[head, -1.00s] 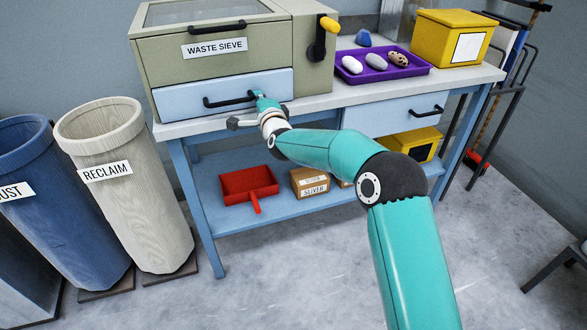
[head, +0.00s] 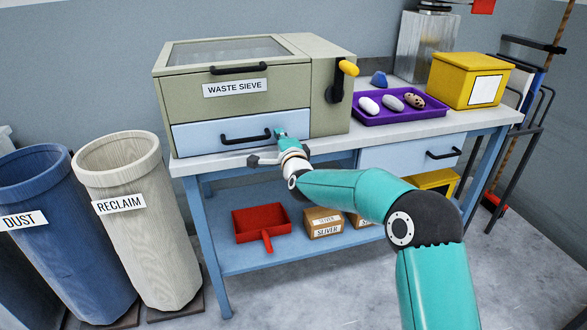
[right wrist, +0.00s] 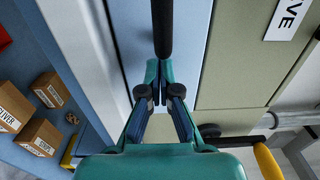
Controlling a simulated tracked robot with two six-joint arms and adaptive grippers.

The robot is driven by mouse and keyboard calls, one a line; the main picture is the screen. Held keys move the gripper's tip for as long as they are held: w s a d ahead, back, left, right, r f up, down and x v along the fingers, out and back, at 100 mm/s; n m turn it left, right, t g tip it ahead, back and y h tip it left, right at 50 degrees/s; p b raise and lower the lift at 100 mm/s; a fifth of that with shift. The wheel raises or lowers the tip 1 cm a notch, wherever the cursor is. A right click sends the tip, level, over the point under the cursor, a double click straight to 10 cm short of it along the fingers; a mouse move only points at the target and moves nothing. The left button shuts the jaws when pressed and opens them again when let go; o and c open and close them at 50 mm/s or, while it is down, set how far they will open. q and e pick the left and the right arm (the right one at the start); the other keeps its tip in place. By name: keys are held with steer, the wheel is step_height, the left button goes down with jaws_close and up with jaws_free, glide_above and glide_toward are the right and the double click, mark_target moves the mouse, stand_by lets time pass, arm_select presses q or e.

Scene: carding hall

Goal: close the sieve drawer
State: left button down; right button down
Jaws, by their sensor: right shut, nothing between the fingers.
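The sieve drawer (head: 205,133) is the pale blue front at the bottom of the olive waste sieve (head: 185,100). It looks flush or nearly flush with the housing; I cannot tell if a small gap remains. Its black bar handle (head: 240,140) also shows in the right wrist view (right wrist: 162,28). My right gripper (head: 281,134) is shut and empty, its tips at the drawer front by the handle's right end. In the right wrist view the closed fingertips (right wrist: 159,72) meet in line with the handle, covering its near end. My left gripper is out of view.
A purple tray (head: 371,119) with stones and a yellow box (head: 467,80) stand on the bench right of the sieve. A crank with a yellow knob (head: 348,68) is on the sieve's right side. Reclaim (head: 115,175) and dust bins (head: 45,190) stand at left.

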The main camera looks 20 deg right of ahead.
steer(key=s+a, duration=0.2)
steer(key=s, duration=0.9)
steer(key=s+a+f+n+g+y, duration=0.1)
steer(key=s+a+f+n+g, duration=0.2)
steer(key=f, duration=1.1)
steer(key=s+f+g+y, duration=0.1)
steer(key=s+f+g, duration=0.35)
steer(key=f, duration=0.95)
steer(key=s+a+f+n+g+y, duration=0.2)
steer(key=s+a+f+n+g, duration=0.15)
steer(key=s+f, duration=0.55)
steer(key=s+a+f+n+g+y, duration=0.1)
steer(key=s+a+f+n+g, duration=0.1)
steer(key=s+n, duration=0.35)
steer(key=s+a+f+n+g, duration=0.2)
steer(key=s, duration=0.6)
steer(key=s+a+f+n+g+y, duration=0.1)
steer(key=s+a+f+n+g, duration=0.15)
steer(key=s, duration=0.45)
step_height(320, 180, up, 17)
steer(key=p, duration=1.7)
steer(key=shift+d+r+n, duration=0.15)
steer(key=shift+n, duration=0.2)
